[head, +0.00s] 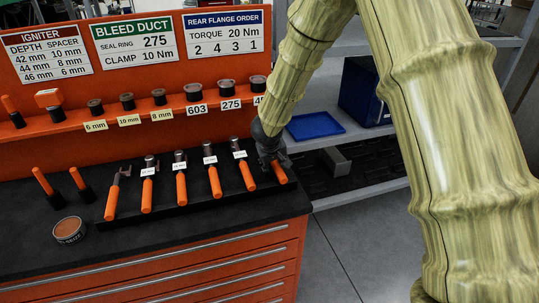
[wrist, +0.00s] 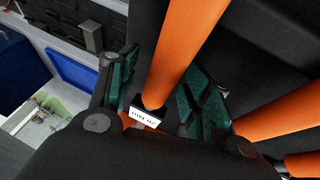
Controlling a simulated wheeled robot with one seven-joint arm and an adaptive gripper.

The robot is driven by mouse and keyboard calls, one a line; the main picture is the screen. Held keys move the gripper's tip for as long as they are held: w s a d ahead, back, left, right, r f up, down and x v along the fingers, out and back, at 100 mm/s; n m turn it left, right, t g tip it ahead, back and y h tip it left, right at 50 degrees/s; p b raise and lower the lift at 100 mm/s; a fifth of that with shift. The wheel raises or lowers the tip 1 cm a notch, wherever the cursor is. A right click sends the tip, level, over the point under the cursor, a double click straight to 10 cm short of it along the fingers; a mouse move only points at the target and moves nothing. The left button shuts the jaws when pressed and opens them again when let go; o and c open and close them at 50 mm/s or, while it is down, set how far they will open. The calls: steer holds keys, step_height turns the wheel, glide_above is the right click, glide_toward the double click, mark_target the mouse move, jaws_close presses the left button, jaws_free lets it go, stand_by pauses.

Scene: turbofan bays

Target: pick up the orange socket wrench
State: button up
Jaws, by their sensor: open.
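Several orange-handled tools with dark heads lie in a row in a black tray (head: 190,207) on the bench; some bear white labels. My gripper (head: 268,145) is low over the right end of the row, at the rightmost orange-handled tool (head: 279,173). In the wrist view, my gripper (wrist: 165,92) is open, with a green pad on each side of an orange handle (wrist: 187,45). A white label (wrist: 145,117) shows just below that handle, too small to read. The gripper hides the head of this tool. I cannot tell from its shape alone whether it is a socket wrench.
Neighbouring orange handles lie close on the right in the wrist view (wrist: 270,118). An orange back panel (head: 100,150) with labelled sockets and signs rises behind the tray. A round tin (head: 69,230) stands at left. A shelf with a blue tray (head: 315,126) is at right.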

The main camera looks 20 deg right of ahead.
steer(key=shift+f, duration=0.15)
jaws_close()
stand_by(0.4)
